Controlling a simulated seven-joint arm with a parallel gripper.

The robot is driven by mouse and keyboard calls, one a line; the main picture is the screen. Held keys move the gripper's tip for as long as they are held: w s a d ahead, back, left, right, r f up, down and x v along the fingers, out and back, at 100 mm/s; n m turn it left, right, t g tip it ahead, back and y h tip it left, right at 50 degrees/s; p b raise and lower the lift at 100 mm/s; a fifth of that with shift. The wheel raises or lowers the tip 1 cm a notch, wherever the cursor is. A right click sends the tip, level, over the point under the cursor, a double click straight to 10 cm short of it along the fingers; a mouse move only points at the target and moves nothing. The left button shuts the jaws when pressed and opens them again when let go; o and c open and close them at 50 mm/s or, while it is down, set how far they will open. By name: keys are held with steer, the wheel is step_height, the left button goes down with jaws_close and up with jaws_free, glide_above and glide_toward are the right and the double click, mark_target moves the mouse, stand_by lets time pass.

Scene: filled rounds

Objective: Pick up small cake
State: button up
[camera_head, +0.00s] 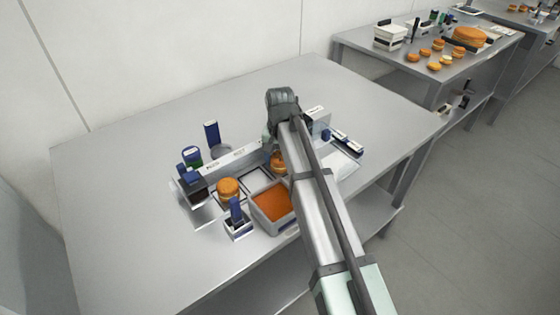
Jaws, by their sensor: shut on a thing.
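A small round orange-brown cake (278,160) shows at the left edge of my arm, which hides part of it. My gripper (271,147) points down beside the grey wrist and is mostly hidden by the arm. It is shut on this small cake, low over the work area; whether the cake is clear of the surface cannot be told. Another small cake (228,187) stands to the left, apart from the gripper.
A grey tray (288,227) with orange filling stands in front. A labelled white strip (232,160), blue-topped containers (192,157) and a blue-and-white box (238,224) crowd the left. The metal table (130,180) is bare farther left. Another table (352,42) holds more cakes.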

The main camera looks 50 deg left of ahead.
mark_target(280, 156)
step_height(280, 156, up, 9)
steer(key=shift+f, duration=0.1)
steer(key=shift+w+r, duration=0.2)
steer(key=shift+r, duration=0.2)
steer(key=w+d+r+n, duration=0.1)
steer(key=w+d+n, duration=0.2)
steer(key=w+d, duration=0.9)
steer(key=shift+n, duration=0.4)
steer(key=shift+w+a+f, duration=0.25)
steer(key=shift+w+f, duration=0.15)
steer(key=shift+f, duration=1.3)
steer(key=shift+w+a+f, duration=0.25)
steer(key=shift+w+f, duration=0.15)
steer(key=shift+f, duration=1.35)
steer(key=shift+w+a+f, duration=0.25)
steer(key=shift+w+f, duration=0.15)
steer(key=shift+f, duration=1.3)
steer(key=shift+f, duration=0.1)
